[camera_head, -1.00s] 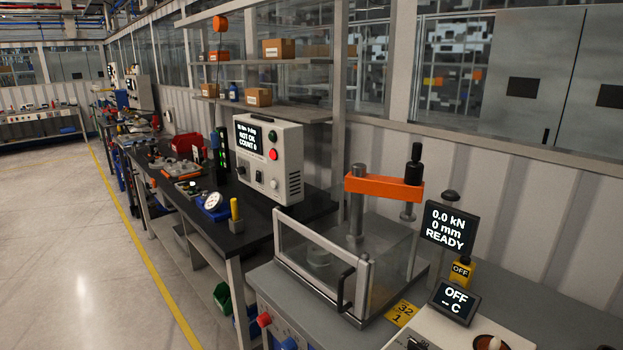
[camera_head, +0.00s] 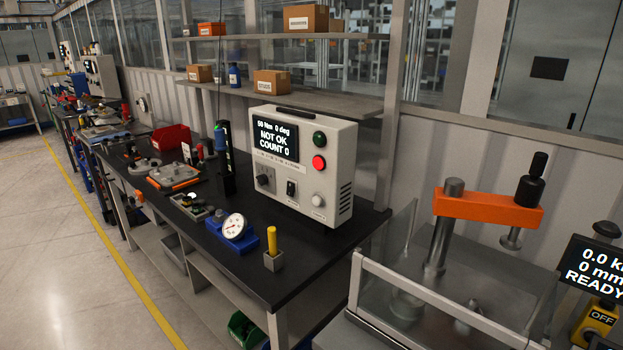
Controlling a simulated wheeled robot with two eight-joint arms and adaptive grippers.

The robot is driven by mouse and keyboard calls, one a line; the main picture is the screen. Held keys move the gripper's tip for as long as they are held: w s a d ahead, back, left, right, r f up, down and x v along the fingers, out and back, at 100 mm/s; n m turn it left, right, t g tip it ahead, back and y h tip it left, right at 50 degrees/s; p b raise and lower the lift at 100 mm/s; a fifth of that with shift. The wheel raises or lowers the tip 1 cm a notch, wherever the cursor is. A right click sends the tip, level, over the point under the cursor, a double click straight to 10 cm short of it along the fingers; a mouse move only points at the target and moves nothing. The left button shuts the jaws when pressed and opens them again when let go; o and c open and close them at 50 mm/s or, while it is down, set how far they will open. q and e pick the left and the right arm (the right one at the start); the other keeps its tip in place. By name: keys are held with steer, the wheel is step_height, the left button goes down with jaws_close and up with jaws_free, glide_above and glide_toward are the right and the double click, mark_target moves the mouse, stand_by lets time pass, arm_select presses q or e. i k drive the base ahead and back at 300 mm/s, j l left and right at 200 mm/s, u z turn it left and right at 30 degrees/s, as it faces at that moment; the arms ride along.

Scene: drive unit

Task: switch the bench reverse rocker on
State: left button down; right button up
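A light grey control box (camera_head: 330,188) stands on the black bench top (camera_head: 285,284). Its screen (camera_head: 275,135) reads "50 Nm 0 deg, NOT OK, COUNT 0". On its front, below the screen, are a dark knob (camera_head: 264,178) at left and a small black rocker switch (camera_head: 291,190) in the middle. A pale round button (camera_head: 318,200) is to the right. The small label over the rocker is too blurred to read, and I cannot tell which way it is tipped. Neither of my grippers is in view.
A press with an orange crossbar (camera_head: 487,210) and a clear guard stands at right. Shelves with cardboard boxes (camera_head: 272,83) hang behind. Open floor is at left.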

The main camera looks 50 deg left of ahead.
mark_target(291, 189)
steer(key=j, duration=0.7)
steer(key=k+j+z, duration=0.1)
steer(key=j, duration=0.65)
steer(key=k+j, duration=0.1)
steer(key=j, duration=0.6)
steer(key=k+j, duration=0.1)
steer(key=j, duration=0.6)
steer(key=z, duration=0.05)
